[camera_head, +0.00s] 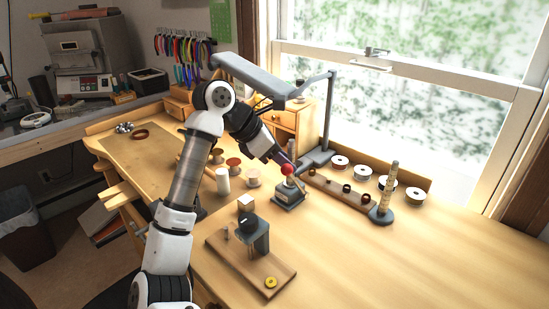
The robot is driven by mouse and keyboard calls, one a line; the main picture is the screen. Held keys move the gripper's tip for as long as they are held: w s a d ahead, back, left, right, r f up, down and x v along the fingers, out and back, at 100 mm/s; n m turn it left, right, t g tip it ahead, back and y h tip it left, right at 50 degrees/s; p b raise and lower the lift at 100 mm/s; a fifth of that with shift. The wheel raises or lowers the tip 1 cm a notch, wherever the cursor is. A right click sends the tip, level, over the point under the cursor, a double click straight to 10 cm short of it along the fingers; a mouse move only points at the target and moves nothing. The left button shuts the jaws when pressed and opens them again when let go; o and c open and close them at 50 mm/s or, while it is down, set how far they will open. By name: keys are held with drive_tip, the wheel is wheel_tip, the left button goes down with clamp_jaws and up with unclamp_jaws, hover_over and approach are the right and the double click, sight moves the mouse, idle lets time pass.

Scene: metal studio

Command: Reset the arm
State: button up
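My arm rises from the bottom left of the head view and bends down to the right over the wooden workbench (350,255). My gripper (284,163) is at the arm's end, close to a small red ball-like thing (288,169). The red thing is at the top of a small dark-based stand (289,193) on the bench. The fingers are small and dark here. I cannot tell whether they are open or shut, or whether they touch the red thing.
A grey lamp (258,77) arches just behind my arm. A ring stick (388,190) and several white spools (362,172) stand along the window side. A wooden board (277,262) with a dark tool lies in front. The right part of the bench is clear.

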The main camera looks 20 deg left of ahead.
drive_tip(key=shift+w+d+f, duration=0.15)
drive_tip(key=shift+d+f, duration=0.05)
drive_tip(key=shift+f, duration=0.1)
drive_tip(key=c, duration=0.7)
drive_tip(key=shift+r, duration=0.15)
drive_tip(key=shift+r+p, duration=0.55)
drive_tip(key=shift+r, duration=0.85)
drive_tip(key=shift+r, duration=0.1)
drive_tip(key=shift+r+p, duration=0.75)
drive_tip(key=shift+r, duration=0.75)
